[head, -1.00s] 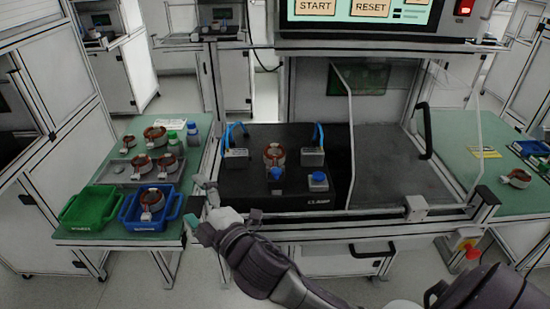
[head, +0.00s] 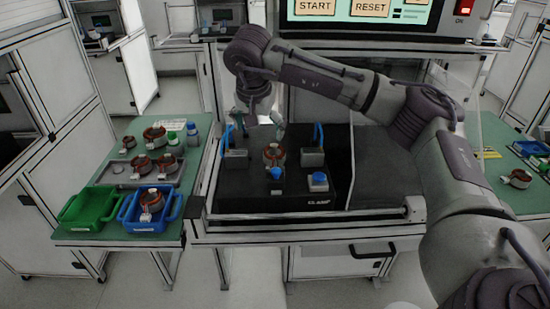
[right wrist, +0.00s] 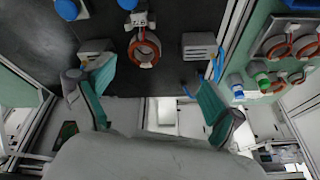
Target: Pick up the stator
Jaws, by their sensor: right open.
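A copper-coloured ring stator (head: 274,155) stands in the middle of the black test fixture (head: 240,189), between two grey clamp blocks with blue handles. It also shows at the upper middle of the right wrist view (right wrist: 145,50). My right gripper (head: 260,120) is behind and above the stator, with its teal fingers pointing down. In the right wrist view the fingers (right wrist: 150,105) are spread wide with nothing between them, and the stator lies beyond them. My left gripper is out of view.
Left clamp block (head: 236,158), right clamp block (head: 312,157) and a blue button (head: 319,179) surround the stator. A left side table (head: 90,236) holds a grey tray (head: 118,170) of stators, a green bin (head: 90,208) and a blue bin (head: 130,217). The screen panel overhangs behind.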

